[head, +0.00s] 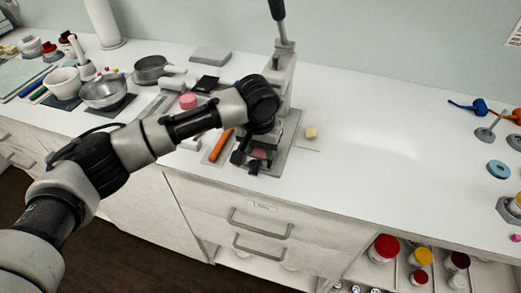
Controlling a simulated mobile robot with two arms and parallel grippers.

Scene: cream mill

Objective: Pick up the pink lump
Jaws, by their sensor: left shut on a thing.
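My left gripper (248,161) points down at the front of the grey lever press (283,75). A small pink lump (262,153) shows at its fingers, low over the press base. The gripper is shut on it, and the fingers and wrist hide part of it. I cannot tell whether the lump still touches the surface below. My right gripper is not in view.
A pale yellow lump (311,133) lies on a sheet right of the press. An orange stick (221,145) and a round pink piece (188,101) are left of it. Bowls (104,92) stand farther left.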

